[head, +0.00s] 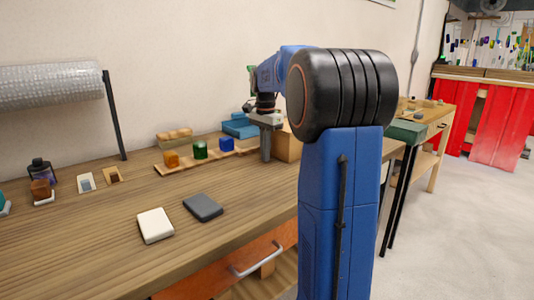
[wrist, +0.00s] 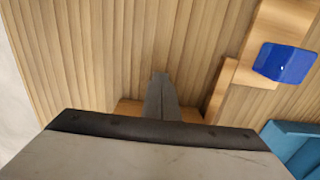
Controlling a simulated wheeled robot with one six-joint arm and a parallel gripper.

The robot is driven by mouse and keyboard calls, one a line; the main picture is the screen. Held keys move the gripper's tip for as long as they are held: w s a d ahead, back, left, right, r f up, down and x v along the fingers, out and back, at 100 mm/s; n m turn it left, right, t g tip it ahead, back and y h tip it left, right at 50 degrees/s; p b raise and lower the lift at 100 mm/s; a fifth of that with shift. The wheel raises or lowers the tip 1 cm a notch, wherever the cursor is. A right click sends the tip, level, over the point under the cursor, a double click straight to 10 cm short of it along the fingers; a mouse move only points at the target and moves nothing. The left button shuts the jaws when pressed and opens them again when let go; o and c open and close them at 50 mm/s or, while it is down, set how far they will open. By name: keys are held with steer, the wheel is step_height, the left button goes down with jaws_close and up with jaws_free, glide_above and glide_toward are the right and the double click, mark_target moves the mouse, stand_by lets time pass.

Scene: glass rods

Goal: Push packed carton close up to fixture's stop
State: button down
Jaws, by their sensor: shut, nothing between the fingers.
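My gripper (head: 265,157) points down over the bench with its fingers shut and empty. In the wrist view its closed fingertips (wrist: 158,82) are over bare wood. A tan box (head: 288,147), which looks like the carton, stands just right of the fingers in the head view, partly hidden by my arm. In the wrist view a tan surface (wrist: 129,109) shows beside the fingers, mostly hidden by the gripper body. I cannot tell whether the fingers touch it. No fixture stop can be made out clearly; a wooden strip (wrist: 221,88) lies right of the fingers in the wrist view.
A wooden board (head: 180,174) carries orange, green and blue (head: 227,144) blocks left of the gripper. Blue stacked items (head: 240,126) lie behind. A white pad (head: 155,225) and a dark grey pad (head: 203,207) lie in front. The bench front between them and my arm is clear.

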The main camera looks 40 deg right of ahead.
step_height(320, 180, up, 10)
steer(key=shift+a, duration=0.15)
stand_by(0.3)
